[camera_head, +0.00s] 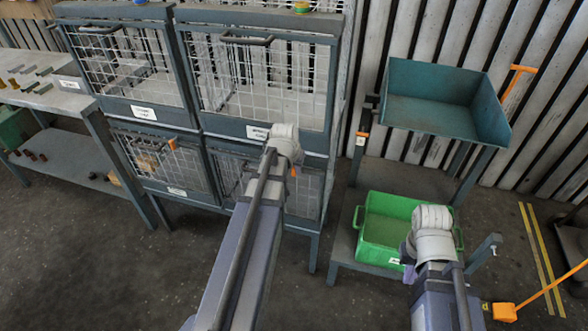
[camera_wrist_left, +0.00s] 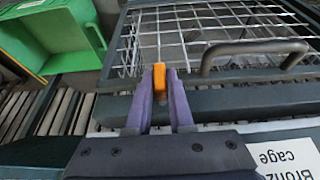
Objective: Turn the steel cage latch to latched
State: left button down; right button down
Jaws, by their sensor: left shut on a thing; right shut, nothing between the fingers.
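An orange latch (camera_wrist_left: 159,68) is held between the fingertips of my left gripper (camera_wrist_left: 160,85) at the frame of a mesh cage. In the head view this is the lower right cage (camera_head: 308,192), and a bit of the orange latch (camera_head: 293,172) shows beside my left wrist. The arm hides much of that cage's front and any label on it. The label (camera_wrist_left: 285,158) reading "Bronze cage", upside down in the wrist view, is on the rail above.
A dark bar handle (camera_wrist_left: 250,52) is beside the latch. The lower left cage has its own orange latch (camera_head: 172,144). A green crate (camera_head: 375,252) sits on the lower shelf of a stand with a teal tray (camera_head: 425,110). Open floor lies in front of the cages.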

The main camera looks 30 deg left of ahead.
dwell(0.4)
pick_arm(q)
jog(key=c, duration=0.8)
grip_release()
jog(key=p+v, duration=0.7)
jog(key=shift+s+r, duration=0.2)
jog(key=shift+r, duration=0.15)
jog(key=s+d+m+g, duration=0.1)
jog(key=s+d, duration=0.3)
jog(key=d, duration=0.6)
jog(key=s+d+m+g+p, duration=0.1)
jog(key=s+d, duration=0.4)
jog(key=d, duration=0.5)
jog(key=s+d+m+g+p, duration=0.1)
jog(key=s+d+m, duration=0.3)
jog(key=d, duration=0.6)
jog(key=shift+s+r+m+g, duration=0.3)
jog(key=shift+g, duration=0.6)
